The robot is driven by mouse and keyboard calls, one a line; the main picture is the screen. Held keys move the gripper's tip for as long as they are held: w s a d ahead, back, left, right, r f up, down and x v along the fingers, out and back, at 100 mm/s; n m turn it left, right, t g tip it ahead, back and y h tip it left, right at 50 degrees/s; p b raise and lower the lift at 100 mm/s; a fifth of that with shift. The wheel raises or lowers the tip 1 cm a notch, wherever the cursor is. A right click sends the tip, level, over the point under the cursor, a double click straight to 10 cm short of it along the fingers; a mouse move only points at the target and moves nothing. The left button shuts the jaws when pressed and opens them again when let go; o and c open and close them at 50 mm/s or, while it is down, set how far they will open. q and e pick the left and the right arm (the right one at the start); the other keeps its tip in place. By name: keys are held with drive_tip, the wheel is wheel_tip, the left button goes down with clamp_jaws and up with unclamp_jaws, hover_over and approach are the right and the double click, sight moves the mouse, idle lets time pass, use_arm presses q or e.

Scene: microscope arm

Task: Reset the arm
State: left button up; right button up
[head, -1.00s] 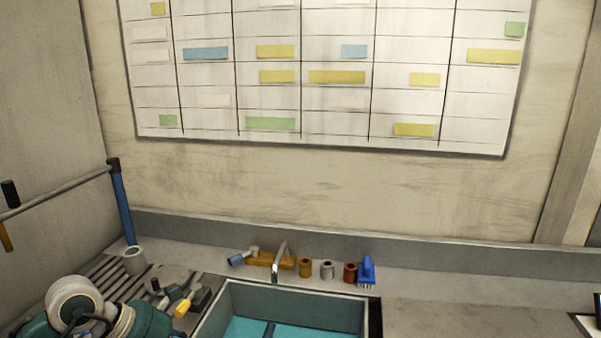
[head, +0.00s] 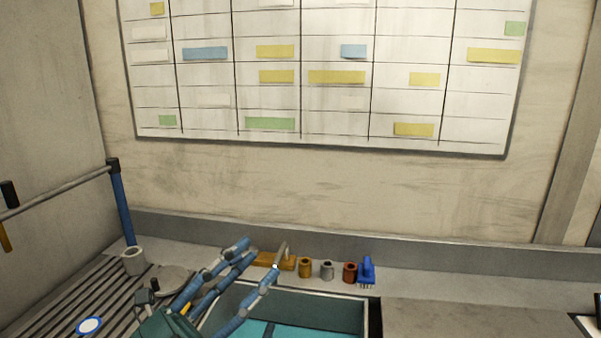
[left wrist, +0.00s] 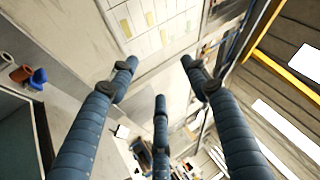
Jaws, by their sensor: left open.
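My left gripper (head: 258,262) is in the lower middle of the head view, over the left edge of the sink. Its blue segmented fingers are spread open, point up and to the right, and hold nothing. In the left wrist view the open fingers (left wrist: 158,75) frame a gap with only distant room behind it. No microscope or microscope arm can be made out in either view. My right gripper is not in view.
The sink (head: 330,296) has a tap behind my fingers. Jars, including a red-brown one (head: 350,272), and a blue brush (head: 367,271) stand behind it. A whiteboard (head: 330,110) hangs above.

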use_arm(q)
drive_tip(key=w+a+f+n+t+y, duration=0.2)
drive_tip(key=a+f+n+y, duration=0.3)
drive_tip(key=a+n+y, duration=0.3)
drive_tip(key=w+a+f+n+t+y, duration=0.1)
drive_tip(key=a+f+n+t+y, duration=0.1)
drive_tip(key=a+f+n+y, duration=0.4)
drive_tip(key=s+a+f+n+g+y, duration=0.3)
drive_tip(key=a+f+n+g+y, duration=0.15)
drive_tip(key=f+n, duration=0.4)
drive_tip(key=s+d+f+n+g, duration=0.15)
drive_tip(key=s+f+g, duration=0.45)
drive_tip(key=s+f, duration=0.6)
drive_tip(key=s+d+f+g+h, duration=0.1)
drive_tip(key=s+d+f+g, duration=0.2)
drive_tip(key=s+f, duration=0.25)
drive_tip(key=s+d+f+g+h, duration=0.1)
drive_tip(key=s+d+f+g, duration=0.2)
drive_tip(key=s, duration=0.4)
wheel_tip(320, 180, down, 34)
drive_tip(key=s+a+g+b, duration=0.1)
drive_tip(key=s+b, duration=0.1)
drive_tip(key=b, duration=0.4)
drive_tip(key=s+a+f+g+b, duration=0.1)
drive_tip(key=s+a+f+b, duration=0.2)
drive_tip(key=s+f, duration=1.3)
wheel_tip(320, 180, down, 3)
drive_tip(key=shift+s+f+m+b, duration=0.15)
drive_tip(key=shift+s+m+b, duration=0.15)
drive_tip(key=shift+s+b, duration=0.15)
